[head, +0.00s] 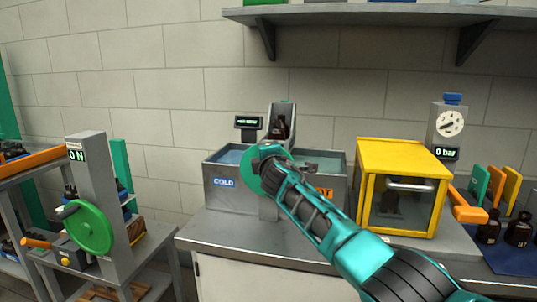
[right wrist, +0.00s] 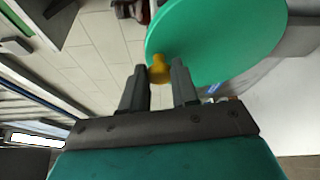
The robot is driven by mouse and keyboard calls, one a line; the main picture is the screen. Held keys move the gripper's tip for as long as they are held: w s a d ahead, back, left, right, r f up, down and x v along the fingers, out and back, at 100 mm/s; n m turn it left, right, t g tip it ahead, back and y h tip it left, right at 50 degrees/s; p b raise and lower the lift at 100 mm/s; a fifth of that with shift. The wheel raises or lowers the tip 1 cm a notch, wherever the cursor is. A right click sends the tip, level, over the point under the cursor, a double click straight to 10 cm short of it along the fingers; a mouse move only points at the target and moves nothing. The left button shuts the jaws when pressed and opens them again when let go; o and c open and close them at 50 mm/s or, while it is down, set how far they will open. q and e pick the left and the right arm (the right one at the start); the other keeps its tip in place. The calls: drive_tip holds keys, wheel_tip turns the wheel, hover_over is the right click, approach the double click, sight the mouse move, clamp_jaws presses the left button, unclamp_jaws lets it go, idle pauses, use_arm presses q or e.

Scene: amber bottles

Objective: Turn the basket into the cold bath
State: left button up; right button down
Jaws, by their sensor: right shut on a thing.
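The cold bath (head: 222,170) is the left half of a grey double tank on the bench, with a blue COLD label and bluish liquid. The hot bath (head: 338,178) is the right half; my arm partly hides its orange label. The basket (head: 281,108) stands raised between them at the back, with a dark amber bottle (head: 280,127) in it. A green disc (head: 247,172) is at the tank's front, partly behind my wrist; it is large in the right wrist view (right wrist: 225,40). My right gripper (right wrist: 158,74) is shut on its yellow knob (right wrist: 159,70). My left gripper is out of view.
A yellow-framed cabinet (head: 405,150) stands right of the tank, close to my right arm. A gauge column (head: 449,128) is behind it. A stand with a green handwheel (head: 88,228) is at left. A shelf (head: 380,14) hangs above.

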drive_tip(key=shift+r, duration=0.3)
drive_tip(key=c, duration=1.3)
unclamp_jaws()
drive_tip(key=o, duration=0.4)
drive_tip(key=shift+f, duration=0.15)
drive_tip(key=shift+o, duration=0.2)
drive_tip(key=shift+f, duration=0.1)
drive_tip(key=shift+s, duration=0.1)
drive_tip(key=s+d+p, duration=0.1)
drive_tip(key=s+d, duration=0.1)
drive_tip(key=s, duration=1)
drive_tip(key=shift+s+r, duration=0.25)
drive_tip(key=shift+r, duration=0.15)
